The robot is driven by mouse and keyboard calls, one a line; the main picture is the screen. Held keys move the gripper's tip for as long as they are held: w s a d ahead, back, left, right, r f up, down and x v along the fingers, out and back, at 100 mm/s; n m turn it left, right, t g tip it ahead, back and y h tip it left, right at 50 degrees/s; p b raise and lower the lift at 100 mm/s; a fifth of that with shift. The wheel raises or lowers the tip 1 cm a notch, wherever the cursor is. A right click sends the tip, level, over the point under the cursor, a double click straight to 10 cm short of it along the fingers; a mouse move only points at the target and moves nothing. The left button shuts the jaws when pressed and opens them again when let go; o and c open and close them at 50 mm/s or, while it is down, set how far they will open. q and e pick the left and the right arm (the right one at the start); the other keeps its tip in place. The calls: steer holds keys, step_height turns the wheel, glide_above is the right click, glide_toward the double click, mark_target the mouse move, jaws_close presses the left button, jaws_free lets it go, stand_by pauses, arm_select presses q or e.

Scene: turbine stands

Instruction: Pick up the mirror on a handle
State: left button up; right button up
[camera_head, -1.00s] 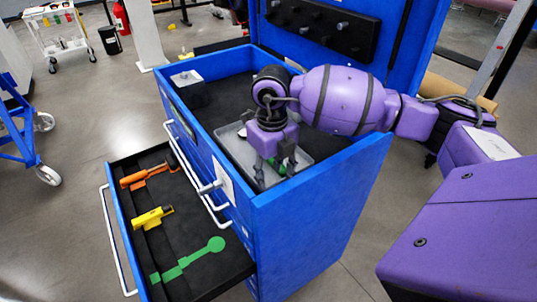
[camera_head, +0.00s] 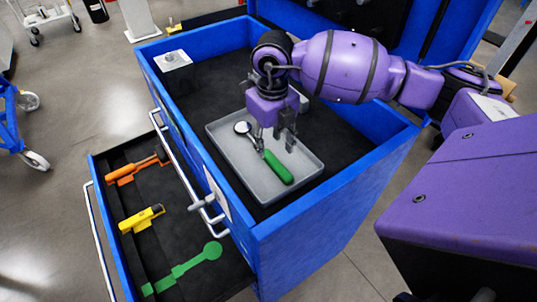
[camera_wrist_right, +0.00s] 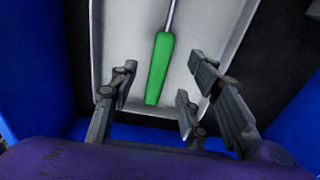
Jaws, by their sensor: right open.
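The mirror on a handle (camera_head: 270,160) lies in a grey tray on top of the blue cabinet. Its round head (camera_head: 242,128) is at the upper left and its green handle (camera_head: 280,168) points to the lower right. In the right wrist view the green handle (camera_wrist_right: 160,68) and part of its thin metal shaft show; the head is out of that view. My right gripper (camera_head: 275,148) is open and empty above the tray, over the shaft region. In the wrist view the handle lies between its spread fingers (camera_wrist_right: 160,90), beyond them. My left gripper does not show.
The grey tray (camera_head: 232,166) sits inside the raised blue rim of the cabinet (camera_head: 335,187). An open drawer (camera_head: 187,232) at left holds an orange tool (camera_head: 137,170), a yellow tool (camera_head: 142,218) and a green tool-shaped area (camera_head: 185,268). A small grey box (camera_head: 174,62) stands at the back left.

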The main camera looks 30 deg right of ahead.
mark_target(270, 156)
steer(key=shift+s+f, duration=0.1)
steer(key=shift+f, duration=0.5)
steer(key=f, duration=0.1)
steer(key=f+b, duration=0.1)
steer(key=f, duration=0.1)
steer(key=f+b, duration=0.1)
steer(key=shift+w+f, duration=0.35)
steer(key=shift+w, duration=0.05)
steer(key=shift+r, duration=0.25)
steer(key=shift+c, duration=0.4)
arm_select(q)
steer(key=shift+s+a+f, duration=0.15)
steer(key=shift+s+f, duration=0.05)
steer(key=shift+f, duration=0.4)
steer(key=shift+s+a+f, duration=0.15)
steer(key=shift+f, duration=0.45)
arm_select(e)
jaws_close()
